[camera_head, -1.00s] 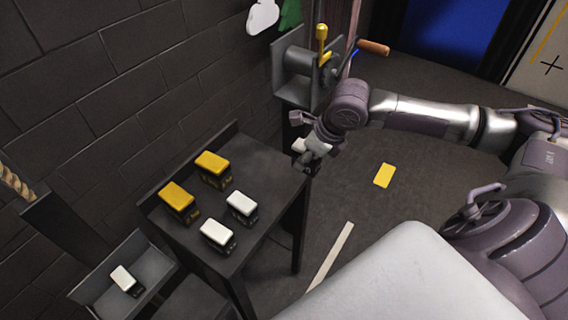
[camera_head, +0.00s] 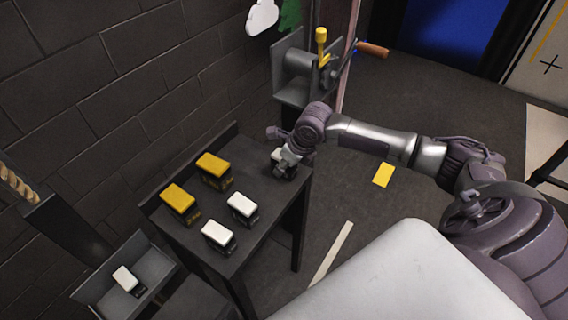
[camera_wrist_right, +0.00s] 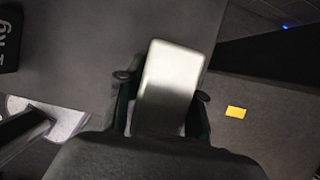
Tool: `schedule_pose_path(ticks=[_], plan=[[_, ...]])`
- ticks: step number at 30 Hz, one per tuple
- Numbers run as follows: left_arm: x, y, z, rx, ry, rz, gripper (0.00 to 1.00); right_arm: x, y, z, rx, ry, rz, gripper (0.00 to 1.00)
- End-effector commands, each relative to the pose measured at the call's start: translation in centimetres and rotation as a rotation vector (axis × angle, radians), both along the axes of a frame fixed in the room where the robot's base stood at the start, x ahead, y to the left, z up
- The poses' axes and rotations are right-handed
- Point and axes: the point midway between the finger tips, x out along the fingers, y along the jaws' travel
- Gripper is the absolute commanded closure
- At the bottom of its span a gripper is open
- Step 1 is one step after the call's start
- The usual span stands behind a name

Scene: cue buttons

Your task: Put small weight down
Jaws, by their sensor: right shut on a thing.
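My right gripper (camera_head: 287,166) is at the far right end of the dark table (camera_head: 262,165) in the head view. It is shut on a small weight with a white top (camera_wrist_right: 167,88), which fills the middle of the right wrist view between the fingers. In the head view the weight is partly hidden by the gripper. It is over the table top near its edge; I cannot tell whether it touches the surface. My left gripper is not in view.
Two yellow-topped weights (camera_head: 213,166) (camera_head: 179,198) and two white-topped weights (camera_head: 242,204) (camera_head: 218,233) stand on the table. Another white-topped weight (camera_head: 124,277) lies in a grey tray (camera_head: 150,262) at lower left. A crank winch (camera_head: 300,65) is behind the table. Table space around the held weight is clear.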

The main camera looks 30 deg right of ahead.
Motion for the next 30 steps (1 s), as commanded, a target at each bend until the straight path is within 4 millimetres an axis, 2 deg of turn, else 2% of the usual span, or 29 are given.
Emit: schedule_pose_path(ticks=[4,5,9,20,23,30], plan=[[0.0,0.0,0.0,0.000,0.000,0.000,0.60,0.2,0.0,0.2,0.000,-0.006,0.000,1.00],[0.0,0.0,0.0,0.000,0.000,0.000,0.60,0.0,0.0,-0.1,0.000,0.001,0.000,0.61],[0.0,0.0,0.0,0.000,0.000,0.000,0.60,0.0,0.0,-0.1,-0.001,0.002,0.000,0.38],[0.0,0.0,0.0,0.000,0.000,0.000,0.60,-0.1,-0.1,0.3,-0.001,0.000,0.000,0.38],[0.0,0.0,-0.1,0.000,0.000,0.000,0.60,-0.4,-0.3,1.4,-0.003,-0.002,0.001,0.38],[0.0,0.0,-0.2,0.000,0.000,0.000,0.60,-2.3,-1.1,6.0,-0.004,-0.002,0.001,0.38]])
